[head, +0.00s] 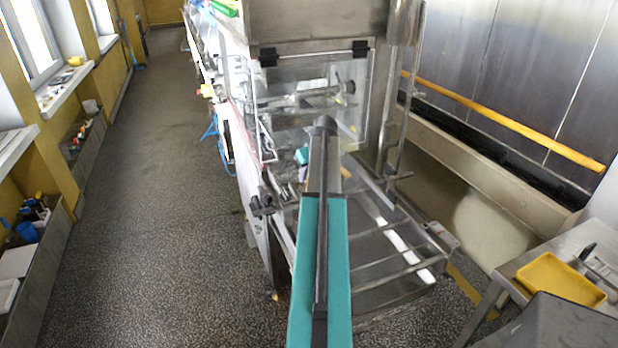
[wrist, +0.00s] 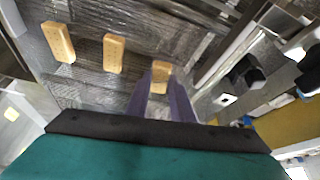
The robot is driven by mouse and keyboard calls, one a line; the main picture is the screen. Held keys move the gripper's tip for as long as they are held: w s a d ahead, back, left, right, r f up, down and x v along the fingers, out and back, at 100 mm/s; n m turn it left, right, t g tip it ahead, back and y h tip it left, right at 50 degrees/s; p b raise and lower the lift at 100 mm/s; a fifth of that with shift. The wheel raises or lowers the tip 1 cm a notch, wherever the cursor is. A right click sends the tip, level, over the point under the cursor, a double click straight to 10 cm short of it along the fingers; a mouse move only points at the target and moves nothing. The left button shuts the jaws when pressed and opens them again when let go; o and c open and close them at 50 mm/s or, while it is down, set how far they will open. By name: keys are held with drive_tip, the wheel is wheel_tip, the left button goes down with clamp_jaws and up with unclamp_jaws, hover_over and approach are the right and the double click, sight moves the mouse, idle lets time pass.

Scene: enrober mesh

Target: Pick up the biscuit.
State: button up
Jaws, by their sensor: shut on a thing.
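In the wrist view, three tan, oblong biscuits show on a grey mesh surface (wrist: 90,85). One biscuit (wrist: 58,42) is at the upper left and another biscuit (wrist: 114,53) is in the middle. A third biscuit (wrist: 161,69) is between the purple fingertips of my gripper (wrist: 161,82), which is shut on it. I cannot tell whether this biscuit is clear of the mesh. In the head view, my teal arm reaches into the machine and hides most of the mesh and the gripper; the biscuits cannot be made out there.
The steel machine has a clear guard panel (head: 310,95) above and beyond my arm. A metal frame with bars (head: 385,268) lies right of the arm. A yellow tray (head: 560,279) stands on a steel table at the right. The speckled floor (head: 165,200) at the left is open.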

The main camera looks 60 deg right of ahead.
wheel_tip(320, 180, up, 9)
drive_tip(key=b, duration=0.2)
drive_tip(key=shift+b, duration=0.35)
drive_tip(key=shift+f, duration=0.1)
idle(0.4)
drive_tip(key=w+a+n, duration=0.1)
drive_tip(key=w+a, duration=0.6)
drive_tip(key=a, duration=0.4)
drive_tip(key=w+a+f+n+y+b, duration=0.1)
drive_tip(key=w+a, duration=0.5)
drive_tip(key=a, duration=0.4)
drive_tip(key=w+a, duration=0.7)
drive_tip(key=a, duration=0.4)
drive_tip(key=w+a+f+n, duration=0.1)
drive_tip(key=a, duration=1.7)
drive_tip(key=a+n+y+b, duration=0.1)
drive_tip(key=a+n, duration=0.1)
drive_tip(key=a, duration=1.6)
drive_tip(key=shift+w+f+b, duration=0.3)
drive_tip(key=shift+w+f, duration=0.05)
